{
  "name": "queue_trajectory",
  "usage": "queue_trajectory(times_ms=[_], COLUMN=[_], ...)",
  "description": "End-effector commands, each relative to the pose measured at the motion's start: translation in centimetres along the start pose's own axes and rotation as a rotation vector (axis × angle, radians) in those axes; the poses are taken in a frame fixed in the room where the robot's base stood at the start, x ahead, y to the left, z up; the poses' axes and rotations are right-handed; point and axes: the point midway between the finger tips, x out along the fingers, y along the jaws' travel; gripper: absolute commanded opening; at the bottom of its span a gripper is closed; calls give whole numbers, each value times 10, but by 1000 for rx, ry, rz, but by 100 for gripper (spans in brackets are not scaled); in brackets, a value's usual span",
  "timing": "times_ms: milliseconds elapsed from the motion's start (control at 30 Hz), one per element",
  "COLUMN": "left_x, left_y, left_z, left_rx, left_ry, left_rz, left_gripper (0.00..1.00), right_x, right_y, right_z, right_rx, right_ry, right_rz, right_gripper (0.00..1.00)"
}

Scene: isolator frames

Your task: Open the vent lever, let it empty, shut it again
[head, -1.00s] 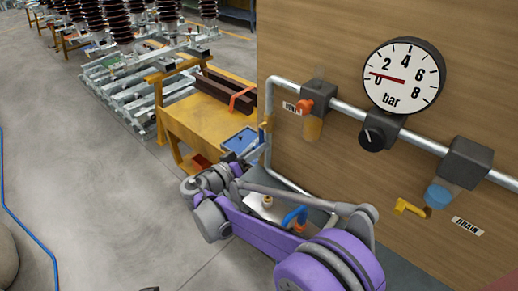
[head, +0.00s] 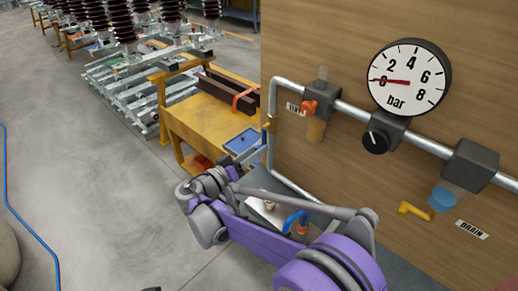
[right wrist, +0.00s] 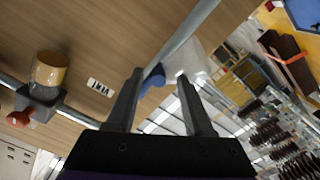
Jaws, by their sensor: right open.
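The vent lever (head: 310,107) is a small orange-red handle on a dark block on the pipe, beside the VENT label (head: 295,109). It also shows at the left of the right wrist view (right wrist: 20,118). The round gauge (head: 409,77) has its red needle at about 0 bar. My right gripper (right wrist: 160,73) is open, with its two dark fingers apart. In the right wrist view a blue handle (right wrist: 152,78) by the pipe appears between the fingertips; I cannot tell whether they touch it. The vent lever is outside the fingers. My left gripper is not in view.
A black knob (head: 376,140) sits below the gauge. A yellow lever (head: 413,210) is near the DRAIN label (head: 471,230). An amber bowl (head: 315,130) hangs under the vent block. A yellow bench (head: 205,120) stands left of the panel. Floor further left is mostly clear.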

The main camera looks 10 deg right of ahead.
Motion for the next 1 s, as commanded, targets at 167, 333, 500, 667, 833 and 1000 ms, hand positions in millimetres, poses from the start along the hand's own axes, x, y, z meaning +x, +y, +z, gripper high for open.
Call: queue_trajectory(times_ms=[167, 333, 500, 667, 833, 1000], left_x=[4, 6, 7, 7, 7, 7], left_y=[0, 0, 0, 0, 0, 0], left_z=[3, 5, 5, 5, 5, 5], left_rx=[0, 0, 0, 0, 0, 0], left_ry=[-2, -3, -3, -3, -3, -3], left_rz=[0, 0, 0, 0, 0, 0], left_gripper=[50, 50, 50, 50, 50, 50], right_x=[-40, -69, -85, -88, -87, -87], right_y=[-2, -2, -1, -1, -1, -1], right_z=[0, 0, -1, -1, -1, -1], right_rx=[0, -1, -1, -2, -1, -1], right_ry=[2, 3, 2, 2, 2, 2], right_rz=[-5, -4, -2, -1, -1, -1], right_gripper=[52, 52, 52, 52, 52, 52])
